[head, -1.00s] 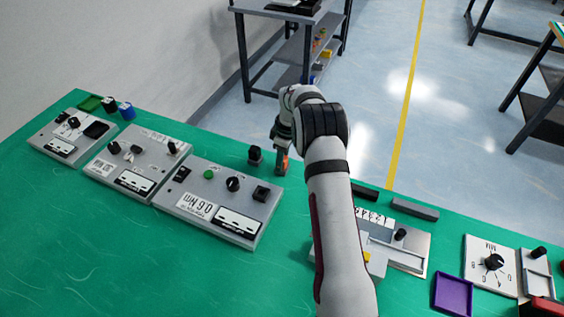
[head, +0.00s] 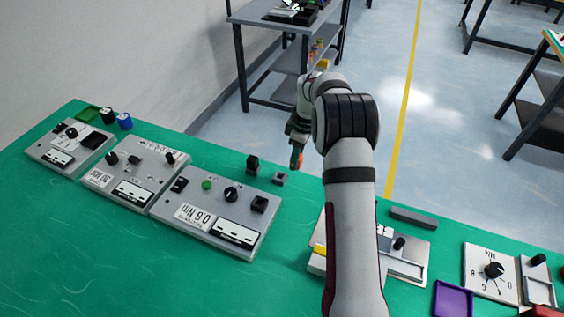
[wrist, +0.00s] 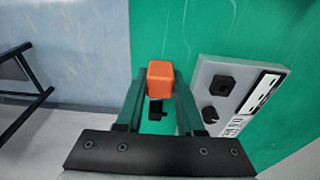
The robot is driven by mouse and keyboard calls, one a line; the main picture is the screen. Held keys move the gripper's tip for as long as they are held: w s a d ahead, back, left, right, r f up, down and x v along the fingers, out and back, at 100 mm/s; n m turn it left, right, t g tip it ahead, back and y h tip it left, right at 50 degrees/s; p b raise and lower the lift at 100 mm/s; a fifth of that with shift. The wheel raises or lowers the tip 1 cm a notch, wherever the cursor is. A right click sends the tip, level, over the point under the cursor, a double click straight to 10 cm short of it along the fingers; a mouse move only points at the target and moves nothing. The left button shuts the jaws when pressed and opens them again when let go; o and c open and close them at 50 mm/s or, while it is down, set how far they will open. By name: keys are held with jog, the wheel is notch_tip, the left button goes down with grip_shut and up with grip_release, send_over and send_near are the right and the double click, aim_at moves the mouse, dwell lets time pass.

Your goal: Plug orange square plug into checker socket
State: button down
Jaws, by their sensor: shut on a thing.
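My gripper (wrist: 160,93) is shut on the orange square plug (wrist: 160,75), held between its two green-grey fingers. In the head view only a small orange part (head: 297,157) shows at the fingertips, above the far edge of the green table. I cannot make out a checker pattern on any socket. A black square socket (head: 259,204) sits on the right end of the nearest grey panel; it also shows in the wrist view (wrist: 223,85). The plug is apart from that panel. A small black piece (wrist: 157,108) lies beyond the fingers in the wrist view.
Grey panels with knobs, the nearest (head: 213,232) among them, line the left of the green table (head: 100,255). A black block (head: 252,163) and a small grey block (head: 279,178) stand behind it. A purple tray (head: 453,299) and a dial panel (head: 490,270) lie right.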

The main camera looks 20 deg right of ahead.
jog(key=s+d+r, duration=0.4)
jog(key=s+a, duration=0.1)
jog(key=a, duration=1.5)
jog(key=shift+a+r, duration=0.35)
jog(key=shift+s, duration=0.1)
jog(key=shift+f, duration=2.9)
jog(key=shift+f, duration=1.3)
jog(key=shift+c, duration=2.2)
grip_release()
